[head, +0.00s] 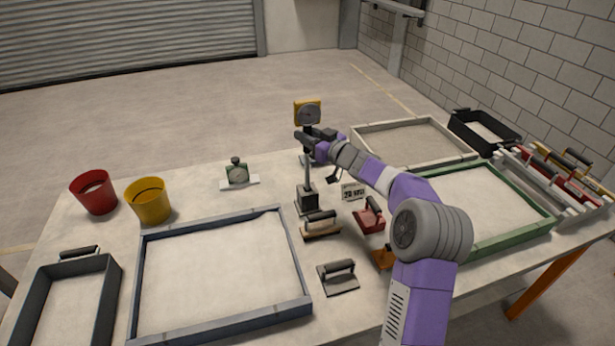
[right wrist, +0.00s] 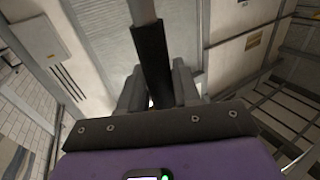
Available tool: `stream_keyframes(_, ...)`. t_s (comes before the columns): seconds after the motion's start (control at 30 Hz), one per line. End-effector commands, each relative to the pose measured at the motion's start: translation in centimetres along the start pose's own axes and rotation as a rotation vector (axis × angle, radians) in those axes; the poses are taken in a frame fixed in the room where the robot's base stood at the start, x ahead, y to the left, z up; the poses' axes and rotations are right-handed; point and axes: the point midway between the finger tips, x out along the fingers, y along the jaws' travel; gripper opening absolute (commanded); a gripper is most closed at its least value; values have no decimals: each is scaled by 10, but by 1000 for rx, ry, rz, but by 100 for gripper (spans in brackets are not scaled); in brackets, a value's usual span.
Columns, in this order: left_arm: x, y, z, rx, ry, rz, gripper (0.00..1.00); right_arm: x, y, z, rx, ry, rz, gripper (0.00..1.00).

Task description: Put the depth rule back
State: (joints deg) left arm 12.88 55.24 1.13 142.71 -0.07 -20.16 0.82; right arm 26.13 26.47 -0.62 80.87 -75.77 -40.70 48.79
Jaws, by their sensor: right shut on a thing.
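The depth rule appears to be the thin grey upright rod (head: 307,172) with a dark grip at its top. My right gripper (head: 309,138) is shut on that dark grip. The right wrist view shows the black grip (right wrist: 152,62) between the two fingers, with the grey rod running on past it. In the head view the rod's lower end meets a small dark block (head: 308,202) on the table. I cannot tell whether the rod is inside the block or just above it. My left gripper is not in view.
A blue-grey framed sandbed (head: 226,331) lies front left. Bare table lies left of the block.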

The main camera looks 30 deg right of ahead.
Motion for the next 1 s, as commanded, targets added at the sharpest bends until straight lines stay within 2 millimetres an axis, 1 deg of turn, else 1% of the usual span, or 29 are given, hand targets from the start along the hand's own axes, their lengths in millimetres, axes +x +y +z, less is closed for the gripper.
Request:
stream_keyframes(0.03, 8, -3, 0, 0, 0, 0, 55, 0, 0, 13, 1, 0, -1, 12)
stream_keyframes(0.27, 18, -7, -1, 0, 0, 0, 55, 0, 0, 36, 0, 2, -1, 12)
stream_keyframes(0.4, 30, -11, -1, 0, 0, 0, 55, 0, 0, 62, 1, 0, 0, 12)
stream_keyframes(0.47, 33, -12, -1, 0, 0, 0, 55, 0, 0, 70, 0, 1, -1, 12)
stream_keyframes(0.53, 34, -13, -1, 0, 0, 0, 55, 0, 0, 73, 0, 3, -1, 13)
stream_keyframes(0.73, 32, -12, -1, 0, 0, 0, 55, 0, 0, 71, -1, 3, 0, 13)
stream_keyframes(0.87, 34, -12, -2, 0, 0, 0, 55, 0, 0, 74, -1, 2, 0, 12)
stream_keyframes(0.9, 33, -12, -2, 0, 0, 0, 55, 0, 0, 74, -1, 0, 0, 38)
stream_keyframes(0.97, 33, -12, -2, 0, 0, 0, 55, 0, 0, 74, -1, 0, 0, 47)
stream_keyframes(1.0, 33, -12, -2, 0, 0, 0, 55, 0, 0, 74, -1, 0, 0, 53)
